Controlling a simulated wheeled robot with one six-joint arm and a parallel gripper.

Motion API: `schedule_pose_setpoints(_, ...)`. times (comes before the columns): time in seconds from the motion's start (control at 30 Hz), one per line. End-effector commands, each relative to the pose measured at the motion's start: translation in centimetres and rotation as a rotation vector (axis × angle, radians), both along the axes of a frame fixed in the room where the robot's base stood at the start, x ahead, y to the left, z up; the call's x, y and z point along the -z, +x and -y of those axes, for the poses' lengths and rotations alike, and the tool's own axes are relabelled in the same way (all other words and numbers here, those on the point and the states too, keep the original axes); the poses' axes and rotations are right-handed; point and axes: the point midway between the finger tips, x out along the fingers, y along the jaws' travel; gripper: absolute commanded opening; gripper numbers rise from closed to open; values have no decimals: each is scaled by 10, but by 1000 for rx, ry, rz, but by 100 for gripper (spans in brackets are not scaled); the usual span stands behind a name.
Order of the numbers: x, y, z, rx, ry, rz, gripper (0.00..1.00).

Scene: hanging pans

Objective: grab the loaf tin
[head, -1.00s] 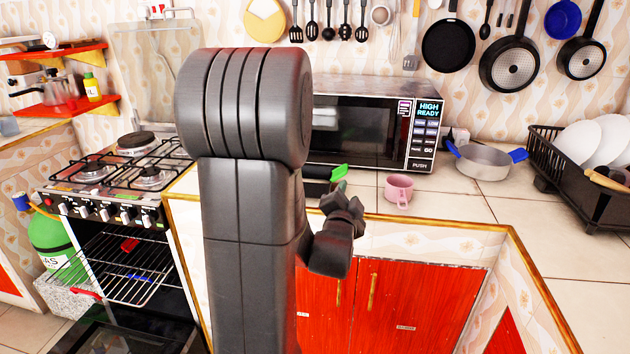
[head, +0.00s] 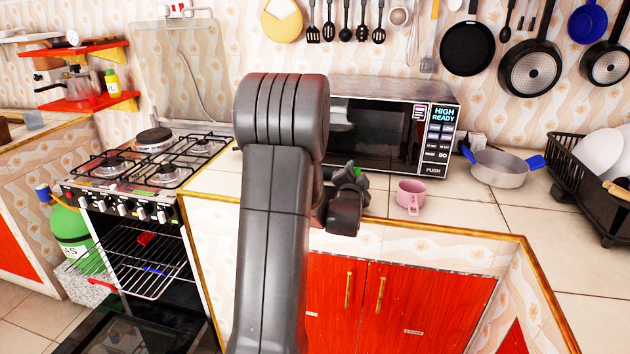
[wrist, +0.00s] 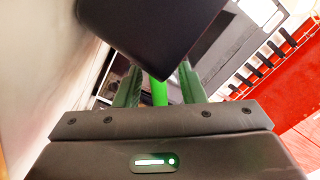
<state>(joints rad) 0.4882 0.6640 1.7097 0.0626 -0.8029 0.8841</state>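A dark box-like body, which looks like the loaf tin (wrist: 155,32), fills the top middle of the wrist view. A bright green strip (wrist: 158,92), seemingly its handle, shows below it. My gripper (wrist: 159,75) has one finger on each side of the green strip, with a gap visible on both sides, so it is open around it. In the head view my gripper (head: 350,178) is at the counter's front edge before the microwave, with a bit of green at its tips. My arm hides the tin's body there.
A pink mug (head: 410,197) stands just right of my gripper. The microwave (head: 390,130) is close behind. A pan with blue handles (head: 500,168) and a black dish rack (head: 590,190) are farther right. The stove (head: 150,165) is left. Red cupboard doors (head: 400,310) are below the counter.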

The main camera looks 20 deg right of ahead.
Motion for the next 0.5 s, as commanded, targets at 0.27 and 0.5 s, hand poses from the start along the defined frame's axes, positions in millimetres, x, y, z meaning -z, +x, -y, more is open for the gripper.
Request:
schedule_pose_setpoints(0.27, 0, 1, 1, 1, 0, 1, 28)
schedule_pose_setpoints(0.5, 0, 1, 1, 1, 0, 1, 0)
